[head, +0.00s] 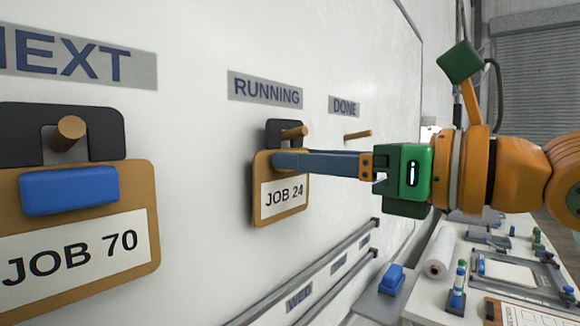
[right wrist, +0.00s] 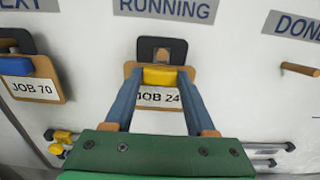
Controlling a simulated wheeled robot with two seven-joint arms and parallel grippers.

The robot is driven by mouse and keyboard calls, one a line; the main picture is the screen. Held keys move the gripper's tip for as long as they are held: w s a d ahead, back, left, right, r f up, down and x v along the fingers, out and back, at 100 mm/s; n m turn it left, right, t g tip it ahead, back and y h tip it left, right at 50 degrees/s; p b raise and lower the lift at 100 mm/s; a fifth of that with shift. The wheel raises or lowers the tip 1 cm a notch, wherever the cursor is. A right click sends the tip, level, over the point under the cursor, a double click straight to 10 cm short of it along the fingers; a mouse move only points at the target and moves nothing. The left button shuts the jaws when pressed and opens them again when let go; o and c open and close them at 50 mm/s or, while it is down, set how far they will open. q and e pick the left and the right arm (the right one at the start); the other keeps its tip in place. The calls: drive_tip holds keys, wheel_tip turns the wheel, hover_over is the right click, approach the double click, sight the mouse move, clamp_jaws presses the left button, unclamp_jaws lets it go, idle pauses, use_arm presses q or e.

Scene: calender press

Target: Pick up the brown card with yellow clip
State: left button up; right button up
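The brown card with the yellow clip (right wrist: 160,77) reads JOB 24. In the head view this card (head: 283,198) hangs on a wooden peg under the RUNNING label. My right gripper (head: 292,163) reaches in from the right, its fingertips at the top of the card, where the near finger hides the clip. In the right wrist view the two fingers of this gripper (right wrist: 160,80) stand apart, one on each side of the yellow clip. I cannot tell whether they press on it. My left gripper is in neither view.
A brown card with a blue clip, JOB 70 (head: 80,245), hangs on a peg to the left under NEXT. The peg under DONE (head: 358,135) is bare. Rails (head: 335,265) run along the board below. A cluttered white bench (head: 430,295) stands at the lower right.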

drive_tip(key=c, duration=0.3)
drive_tip(key=shift+w+a, duration=0.1)
drive_tip(key=shift+c, duration=0.4)
drive_tip(key=shift+a, duration=0.1)
drive_tip(key=b+v, duration=0.4)
drive_tip(key=v, duration=1.4)
drive_tip(key=shift+r+b, duration=0.35)
drive_tip(key=shift+r, duration=0.1)
drive_tip(key=shift+r+p, duration=0.25)
drive_tip(key=shift+p, duration=0.3)
